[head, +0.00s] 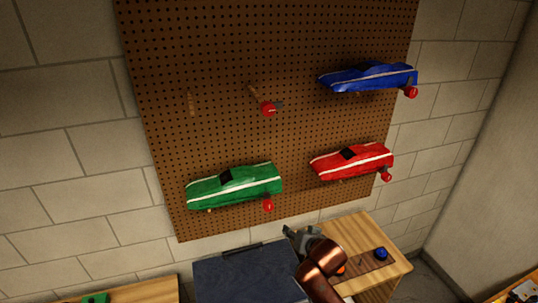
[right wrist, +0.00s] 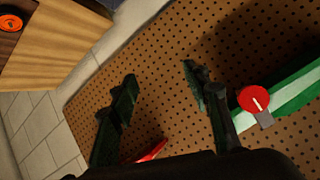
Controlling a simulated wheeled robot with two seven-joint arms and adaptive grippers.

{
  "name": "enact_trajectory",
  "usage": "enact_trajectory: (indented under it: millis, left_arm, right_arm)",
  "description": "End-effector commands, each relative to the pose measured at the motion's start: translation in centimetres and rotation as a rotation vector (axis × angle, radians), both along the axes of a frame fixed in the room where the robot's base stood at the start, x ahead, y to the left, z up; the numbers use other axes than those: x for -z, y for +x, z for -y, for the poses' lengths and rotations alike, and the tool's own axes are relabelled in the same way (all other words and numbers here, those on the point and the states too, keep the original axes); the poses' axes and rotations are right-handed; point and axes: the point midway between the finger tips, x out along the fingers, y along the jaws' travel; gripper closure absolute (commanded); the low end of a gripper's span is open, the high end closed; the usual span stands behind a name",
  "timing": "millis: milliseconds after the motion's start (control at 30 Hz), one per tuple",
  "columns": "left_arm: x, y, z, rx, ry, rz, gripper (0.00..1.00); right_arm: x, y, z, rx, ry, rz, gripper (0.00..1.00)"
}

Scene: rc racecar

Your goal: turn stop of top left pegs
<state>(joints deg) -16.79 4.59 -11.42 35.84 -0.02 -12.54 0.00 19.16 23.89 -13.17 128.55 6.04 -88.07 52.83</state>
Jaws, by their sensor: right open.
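The top left pegs are two bare wooden pegs on the pegboard, a left peg (head: 191,103) and a right peg (head: 254,90). A red round stop (head: 268,109) sits at the end of the right peg, with a small dark tab pointing right. No car rests on these pegs. My right gripper (head: 291,233) is low, below the board's bottom edge and well below that stop. In the right wrist view my right gripper (right wrist: 160,80) is open with nothing between its fingers. My left gripper is out of view.
A green car (head: 235,186) with its red stop (head: 268,205) hangs lower left. A red car (head: 352,161) hangs lower right, a blue car (head: 368,77) upper right. A wooden table (head: 362,230) and a dark blue surface (head: 240,278) lie below the pegboard (head: 225,50).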

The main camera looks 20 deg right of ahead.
Motion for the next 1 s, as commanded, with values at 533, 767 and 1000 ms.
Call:
enact_trajectory:
  millis: [533, 767, 1000]
  left_arm:
    - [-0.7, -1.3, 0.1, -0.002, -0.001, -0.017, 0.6]
    - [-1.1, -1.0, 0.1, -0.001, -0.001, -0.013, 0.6]
    - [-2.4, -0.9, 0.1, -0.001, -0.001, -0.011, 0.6]
  right_arm:
    - [-39.9, 0.6, -7.0, 0.112, 0.453, 0.532, 0.56]
    - [-43.4, -0.1, -7.6, 0.12, 0.517, 0.578, 0.56]
    - [-43.6, 3.4, -7.7, 0.12, 0.516, 0.576, 0.56]
